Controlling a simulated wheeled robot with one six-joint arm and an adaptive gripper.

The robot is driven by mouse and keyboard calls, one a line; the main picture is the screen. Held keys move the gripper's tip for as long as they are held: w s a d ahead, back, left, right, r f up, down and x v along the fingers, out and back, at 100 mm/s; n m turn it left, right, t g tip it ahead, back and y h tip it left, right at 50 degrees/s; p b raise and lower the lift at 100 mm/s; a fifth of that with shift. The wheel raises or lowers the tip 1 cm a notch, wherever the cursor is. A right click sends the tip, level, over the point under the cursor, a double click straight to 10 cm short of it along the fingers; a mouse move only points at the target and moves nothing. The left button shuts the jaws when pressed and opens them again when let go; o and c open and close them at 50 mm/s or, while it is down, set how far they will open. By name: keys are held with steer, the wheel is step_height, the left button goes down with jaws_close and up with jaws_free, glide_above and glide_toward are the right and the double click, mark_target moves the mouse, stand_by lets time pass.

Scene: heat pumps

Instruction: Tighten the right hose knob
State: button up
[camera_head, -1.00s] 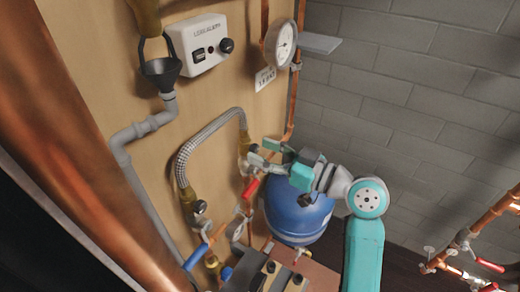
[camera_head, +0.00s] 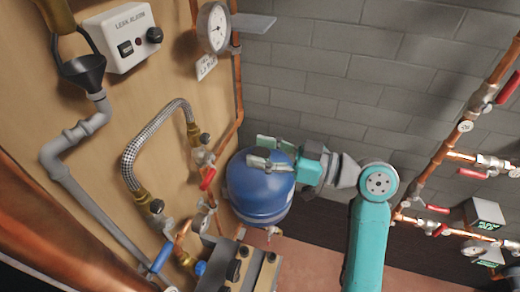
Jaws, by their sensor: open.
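The braided hose (camera_head: 146,137) arches on the wooden panel between two brass fittings. The right hose knob (camera_head: 205,138) is a small dark knob on the brass fitting at the hose's right end. A similar left knob (camera_head: 156,206) sits at the lower left end. My gripper (camera_head: 257,152) is open and empty, its two fingers pointing left toward the panel. In the picture it is to the right of the right knob and apart from it, in front of the blue tank (camera_head: 258,190). Whether the knob is tight cannot be told.
A red valve handle (camera_head: 208,179) is below the right knob, and a blue handle (camera_head: 162,257) is lower left. A gauge (camera_head: 213,28) and the leak alarm box (camera_head: 120,38) are above. Copper pipes with red handles (camera_head: 437,209) run along the brick wall at right.

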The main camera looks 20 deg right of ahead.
mark_target(208, 139)
steer(key=shift+x, duration=5.9)
jaws_close()
